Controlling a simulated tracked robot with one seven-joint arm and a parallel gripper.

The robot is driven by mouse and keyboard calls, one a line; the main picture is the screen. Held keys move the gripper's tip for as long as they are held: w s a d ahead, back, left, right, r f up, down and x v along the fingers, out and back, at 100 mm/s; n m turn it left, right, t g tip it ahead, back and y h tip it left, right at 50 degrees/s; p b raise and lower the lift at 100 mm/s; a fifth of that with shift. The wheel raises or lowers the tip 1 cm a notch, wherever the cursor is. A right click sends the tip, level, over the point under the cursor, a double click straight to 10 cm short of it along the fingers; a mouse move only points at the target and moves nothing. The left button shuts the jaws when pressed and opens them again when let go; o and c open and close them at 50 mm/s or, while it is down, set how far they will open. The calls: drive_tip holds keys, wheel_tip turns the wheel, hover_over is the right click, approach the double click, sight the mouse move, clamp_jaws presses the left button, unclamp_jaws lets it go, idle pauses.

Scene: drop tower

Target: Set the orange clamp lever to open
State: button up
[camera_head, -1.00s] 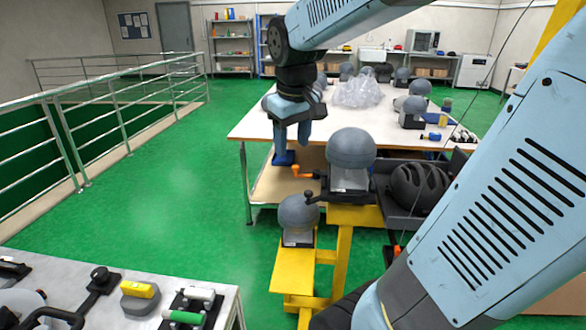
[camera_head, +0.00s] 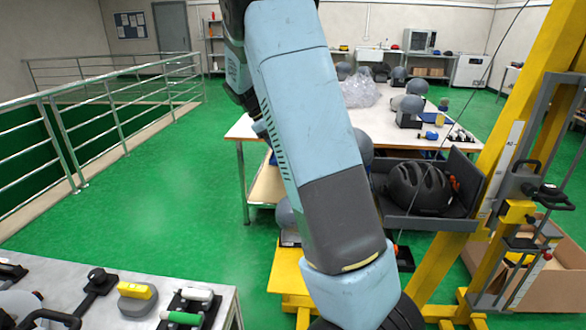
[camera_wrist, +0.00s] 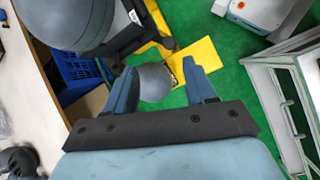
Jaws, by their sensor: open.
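I do not see the orange clamp lever in either current view; my arm covers the spot beside the larger grey headform where an orange lever showed earlier. That headform (camera_head: 364,146) shows only as a sliver right of my arm, and it is large at the top left of the wrist view (camera_wrist: 60,22). In the wrist view my gripper (camera_wrist: 160,68) is open, with nothing between its fingers. A smaller grey headform (camera_wrist: 153,83) shows beyond and below the fingers, and partly left of my arm in the head view (camera_head: 285,216).
A black helmet (camera_head: 418,188) lies in a dark tray by the yellow tower (camera_head: 482,172). A white table (camera_head: 236,130) with more headforms stands behind. A blue crate (camera_wrist: 84,76) is left of my gripper. Green floor is clear at left, beside the railing (camera_head: 110,80).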

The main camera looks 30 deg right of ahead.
drive_tip(key=w+a+f+n+g+h, duration=0.25)
drive_tip(key=w+f+n+h, duration=0.65)
drive_tip(key=w+f, duration=0.9)
drive_tip(key=s+d, duration=0.1)
drive_tip(key=d, duration=0.3)
drive_tip(key=s+d+m+h, duration=0.1)
drive_tip(key=s+d, duration=0.1)
drive_tip(key=d, duration=0.3)
drive_tip(key=s+d+h, duration=0.1)
drive_tip(key=d, duration=0.3)
drive_tip(key=shift+s+d+r+m, duration=0.15)
drive_tip(key=shift+r+m, duration=0.1)
drive_tip(key=shift+m, duration=0.05)
drive_tip(key=shift+c, duration=0.5)
clamp_jaws()
